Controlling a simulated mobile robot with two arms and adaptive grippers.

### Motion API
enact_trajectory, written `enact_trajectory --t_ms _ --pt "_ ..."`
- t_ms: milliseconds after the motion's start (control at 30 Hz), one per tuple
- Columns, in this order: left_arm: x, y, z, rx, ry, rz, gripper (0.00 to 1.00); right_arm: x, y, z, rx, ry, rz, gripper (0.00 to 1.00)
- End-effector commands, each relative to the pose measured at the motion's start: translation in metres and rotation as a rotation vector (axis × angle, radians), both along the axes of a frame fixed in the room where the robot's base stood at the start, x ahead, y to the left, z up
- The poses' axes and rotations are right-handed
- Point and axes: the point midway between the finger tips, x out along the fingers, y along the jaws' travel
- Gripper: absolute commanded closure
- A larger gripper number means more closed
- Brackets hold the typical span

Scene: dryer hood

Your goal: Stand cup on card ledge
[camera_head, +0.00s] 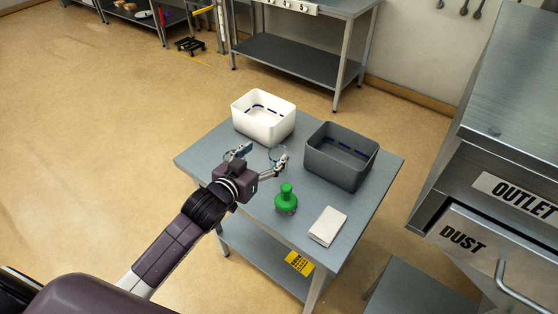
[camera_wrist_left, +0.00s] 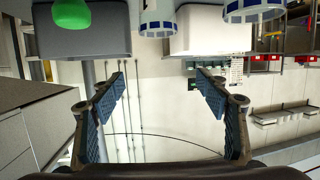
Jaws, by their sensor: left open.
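Two clear cups stand on the steel table (camera_head: 208,158), both partly hidden by my gripper. One cup (camera_head: 279,153) is by the right finger, the other (camera_head: 230,156) by the left finger. In the left wrist view, which looks upside down, two cups with blue marks, a middle one (camera_wrist_left: 157,18) and a right one (camera_wrist_left: 252,9), are cut off by the top edge. My left gripper (camera_head: 260,158) is open over the table, with nothing visible between its fingers in the wrist view (camera_wrist_left: 160,78). I cannot identify a card ledge. My right gripper is not in view.
A white bin (camera_head: 243,115) and a grey bin (camera_head: 335,170) stand at the table's far side. A steel cabinet labelled OUTLET and DUST (camera_head: 490,240) stands at the right.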

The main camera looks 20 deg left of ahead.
Motion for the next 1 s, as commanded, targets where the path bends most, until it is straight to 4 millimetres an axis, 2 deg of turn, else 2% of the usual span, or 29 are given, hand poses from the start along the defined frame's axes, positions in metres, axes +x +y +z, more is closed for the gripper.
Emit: enact_trajectory --t_ms 100,267,400,567,800,1000 --pt "-0.001 0.000 -0.029 0.000 0.008 0.002 0.31 0.000 0.000 0.004 0.000 0.000 0.000 0.75" --pt "-0.001 -0.001 -0.060 -0.002 0.007 0.001 0.31 0.000 0.000 0.006 0.000 0.000 0.000 0.75" --pt "0.012 -0.002 -0.062 -0.001 0.002 0.000 0.31 0.000 0.000 0.008 0.000 -0.001 0.000 0.75" --pt "0.019 -0.003 -0.064 -0.001 0.002 0.000 0.31 0.001 0.000 0.009 0.000 -0.001 0.000 0.75" --pt "0.050 -0.008 -0.072 0.000 0.003 0.000 0.31 0.000 0.000 0.015 -0.001 -0.001 0.000 0.75" --pt "0.067 -0.011 -0.079 0.001 0.004 0.000 0.31 0.001 -0.001 0.017 -0.001 -0.001 0.000 0.75"
